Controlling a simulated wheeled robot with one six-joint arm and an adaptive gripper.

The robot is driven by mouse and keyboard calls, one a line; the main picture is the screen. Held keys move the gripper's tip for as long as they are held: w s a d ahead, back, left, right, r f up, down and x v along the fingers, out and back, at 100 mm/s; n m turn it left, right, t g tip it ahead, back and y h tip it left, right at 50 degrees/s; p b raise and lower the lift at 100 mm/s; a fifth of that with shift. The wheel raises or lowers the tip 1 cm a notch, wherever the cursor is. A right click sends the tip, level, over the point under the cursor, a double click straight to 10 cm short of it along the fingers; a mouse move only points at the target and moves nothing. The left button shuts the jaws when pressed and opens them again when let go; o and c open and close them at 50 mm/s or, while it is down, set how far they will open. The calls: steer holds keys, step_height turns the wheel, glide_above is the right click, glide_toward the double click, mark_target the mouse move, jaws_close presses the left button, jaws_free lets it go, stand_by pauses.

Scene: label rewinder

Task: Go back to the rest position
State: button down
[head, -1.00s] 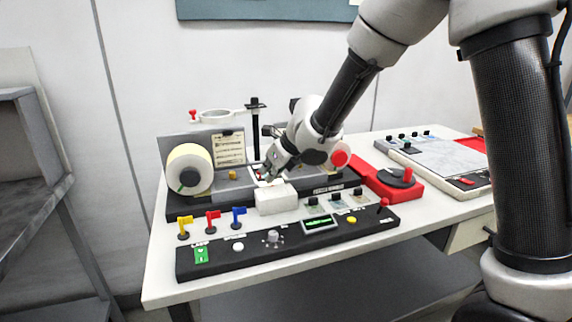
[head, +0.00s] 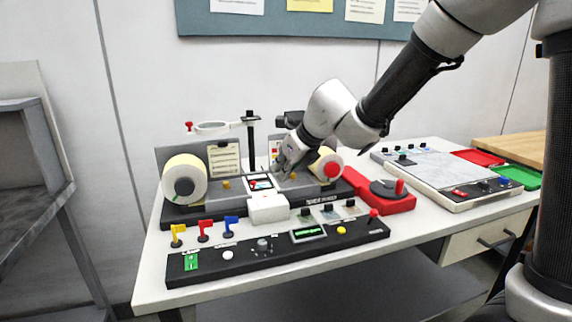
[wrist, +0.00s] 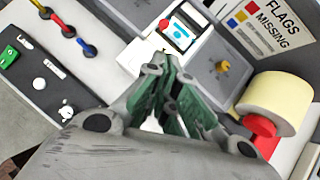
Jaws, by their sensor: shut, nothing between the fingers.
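My gripper (head: 282,166) is shut and empty in the head view, raised just above the label rewinder (head: 330,207) near its right roll. In the wrist view the shut fingertips (wrist: 165,68) point toward the rewinder's middle, close to a small lit display with a red mark (wrist: 178,32). The arm reaches in from the upper right of the head view. Whether the fingertips touch anything cannot be told. The white box (head: 268,208) at the rewinder's front middle is partly covered by the gripper in the wrist view.
The left roll (head: 186,180) and right roll (head: 325,164) flank the gripper. A red base with a black disc (head: 385,197) is at right.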

steer(key=w+d+r+m+t+h, duration=0.2)
steer(key=d+m, duration=0.5)
steer(key=m, duration=0.1)
steer(key=w+d+r+m+t+h, duration=0.1)
steer(key=w+d+r+m+h, duration=0.15)
steer(key=d+m, duration=0.5)
steer(key=s+d+r+m+g+h, duration=0.1)
steer(key=s+d+m+h, duration=0.35)
steer(key=d+m, duration=0.7)
steer(key=s+d+f+m+g, duration=0.1)
steer(key=s+d+m+g, duration=0.2)
steer(key=s+d+m, duration=0.75)
steer(key=s+a+m+y, duration=0.1)
steer(key=s+m+y, duration=0.2)
steer(key=s+m, duration=0.4)
steer(key=shift+s+a+r+g+y, duration=0.3)
steer(key=shift+s+a+r, duration=0.1)
steer(key=shift+s, duration=4.5)
